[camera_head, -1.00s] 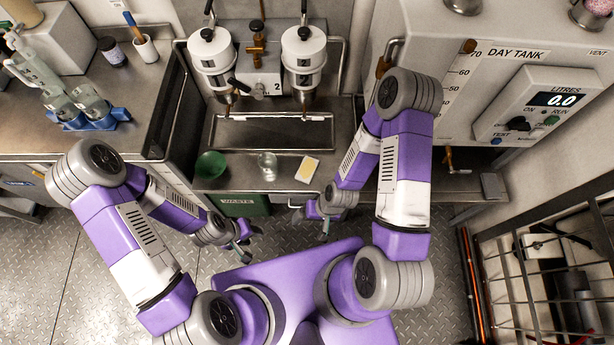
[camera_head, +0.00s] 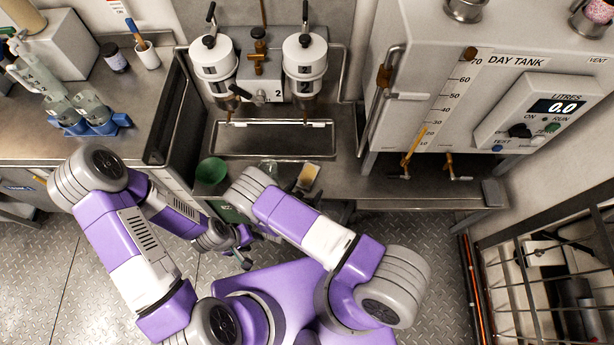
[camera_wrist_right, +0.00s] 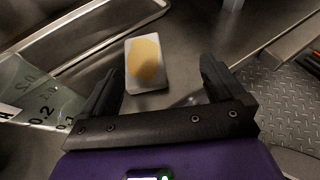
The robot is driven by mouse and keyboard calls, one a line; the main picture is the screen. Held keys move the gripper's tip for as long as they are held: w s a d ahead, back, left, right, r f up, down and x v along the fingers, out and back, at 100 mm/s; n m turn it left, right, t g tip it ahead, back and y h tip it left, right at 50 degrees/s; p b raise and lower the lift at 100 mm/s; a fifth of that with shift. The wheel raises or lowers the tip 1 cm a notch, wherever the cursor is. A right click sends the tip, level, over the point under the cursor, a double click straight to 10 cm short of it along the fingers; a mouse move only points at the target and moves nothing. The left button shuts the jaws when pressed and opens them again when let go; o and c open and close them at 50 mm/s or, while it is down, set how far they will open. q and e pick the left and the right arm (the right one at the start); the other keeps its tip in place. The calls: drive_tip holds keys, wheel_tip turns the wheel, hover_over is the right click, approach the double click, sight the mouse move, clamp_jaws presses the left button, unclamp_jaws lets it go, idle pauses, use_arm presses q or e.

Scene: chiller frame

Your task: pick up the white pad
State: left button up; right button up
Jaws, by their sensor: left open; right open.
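The white pad (camera_head: 309,174), with a yellow patch on its face, lies flat on the steel bench between the glass beaker and the day tank. In the right wrist view the pad (camera_wrist_right: 146,64) lies beyond my right gripper (camera_wrist_right: 160,68), nearer the left finger. That gripper is open, with nothing between its fingers. In the head view my right arm mostly hides this gripper, close to the pad's near side. My left gripper (camera_head: 244,258) is open and empty, low in front of the bench.
A glass beaker (camera_wrist_right: 35,95) stands left of the pad, close to the left finger. A green bowl (camera_head: 211,171) is further left. A steel drip tray (camera_head: 273,140) lies behind. The day tank (camera_head: 440,100) bounds the right; its taps hang above the bench.

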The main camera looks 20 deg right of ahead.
sight(307, 177)
drive_tip(key=shift+w+a+f+n+t+y, duration=0.3)
drive_tip(key=shift+a+f+t, duration=0.1)
drive_tip(key=shift+a, duration=0.2)
drive_tip(key=shift+w+f, duration=0.2)
drive_tip(key=shift+w, duration=0.05)
drive_tip(key=shift+b+x, duration=0.45)
drive_tip(key=shift+x, duration=0.4)
drive_tip(key=b+x, duration=0.1)
drive_tip(key=x, duration=0.1)
drive_tip(key=b+x, duration=0.1)
drive_tip(key=x, duration=0.1)
drive_tip(key=shift+w+a+f, duration=0.1)
drive_tip(key=shift+w+a, duration=0.1)
drive_tip(key=shift+w, duration=0.1)
drive_tip(key=shift+w+d+f, duration=0.1)
drive_tip(key=shift+w+d, duration=0.1)
drive_tip(key=shift+w, duration=0.05)
